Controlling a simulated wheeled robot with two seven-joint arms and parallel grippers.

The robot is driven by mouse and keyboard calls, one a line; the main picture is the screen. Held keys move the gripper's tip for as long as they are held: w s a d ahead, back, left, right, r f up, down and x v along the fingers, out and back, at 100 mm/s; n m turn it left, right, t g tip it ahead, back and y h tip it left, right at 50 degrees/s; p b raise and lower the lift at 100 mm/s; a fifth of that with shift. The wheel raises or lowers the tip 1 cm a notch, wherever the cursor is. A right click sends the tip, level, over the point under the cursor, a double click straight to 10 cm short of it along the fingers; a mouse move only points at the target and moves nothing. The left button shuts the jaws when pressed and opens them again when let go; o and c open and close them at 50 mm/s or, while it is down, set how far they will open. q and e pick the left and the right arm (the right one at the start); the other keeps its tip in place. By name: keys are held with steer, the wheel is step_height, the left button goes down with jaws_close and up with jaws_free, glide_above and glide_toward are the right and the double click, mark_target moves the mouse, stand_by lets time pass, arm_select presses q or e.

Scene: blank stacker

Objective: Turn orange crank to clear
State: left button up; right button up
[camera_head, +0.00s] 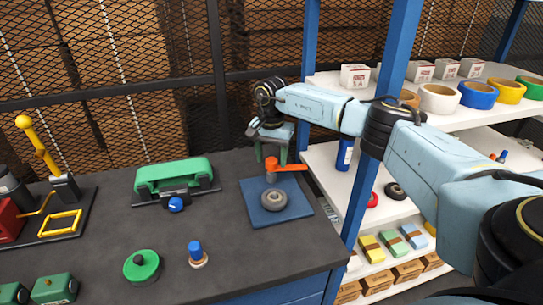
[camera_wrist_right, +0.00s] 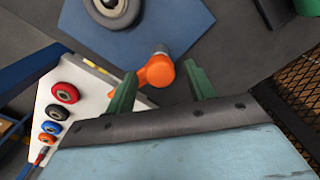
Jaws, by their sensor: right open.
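The orange crank (camera_head: 285,167) stands on a blue square plate (camera_head: 255,213) on the dark bench. Its arm points right in the head view, and a grey ring-shaped disc (camera_head: 274,201) lies on the plate in front of it. My right gripper (camera_head: 271,160) is above and behind the crank, with its green fingers pointing down. In the right wrist view the crank (camera_wrist_right: 158,72) shows beyond and between the open fingers (camera_wrist_right: 163,90), nearer the left one. I cannot tell whether they touch it. My left gripper is not in view.
A green block fixture (camera_head: 175,175) stands left of the plate. A blue shelf post (camera_head: 372,150) and stocked white shelves (camera_head: 460,112) stand at right. A mesh fence is behind.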

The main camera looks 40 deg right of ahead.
step_height(320, 180, up, 14)
steer(key=shift+f, duration=0.25)
stand_by(0.6)
